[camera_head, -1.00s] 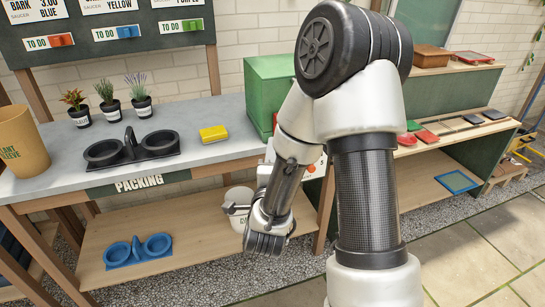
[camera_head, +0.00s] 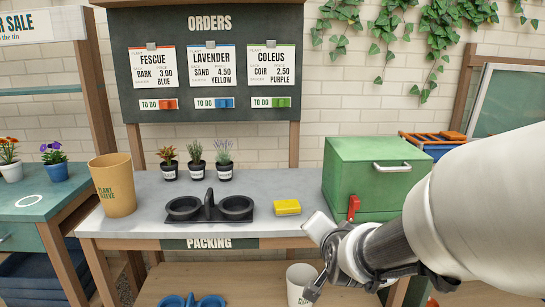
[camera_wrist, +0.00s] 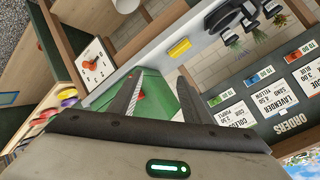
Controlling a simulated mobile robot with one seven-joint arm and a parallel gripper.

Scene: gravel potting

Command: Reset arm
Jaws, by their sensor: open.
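My arm comes in from the right in the head view, and its wrist end is in front of the packing bench near the green box (camera_head: 375,175). In the wrist view my gripper (camera_wrist: 160,92) has its two dark fingers apart, with nothing between them. The green box (camera_wrist: 150,88) shows behind the fingers, at a distance. In the head view the fingers cannot be made out clearly.
The grey packing bench (camera_head: 150,215) carries a tan plant sleeve (camera_head: 113,185), three small potted plants (camera_head: 195,160), a black double holder (camera_head: 208,208) and a yellow block (camera_head: 287,207). An orders board (camera_head: 210,65) hangs behind. A white pot (camera_head: 300,284) stands on the shelf below.

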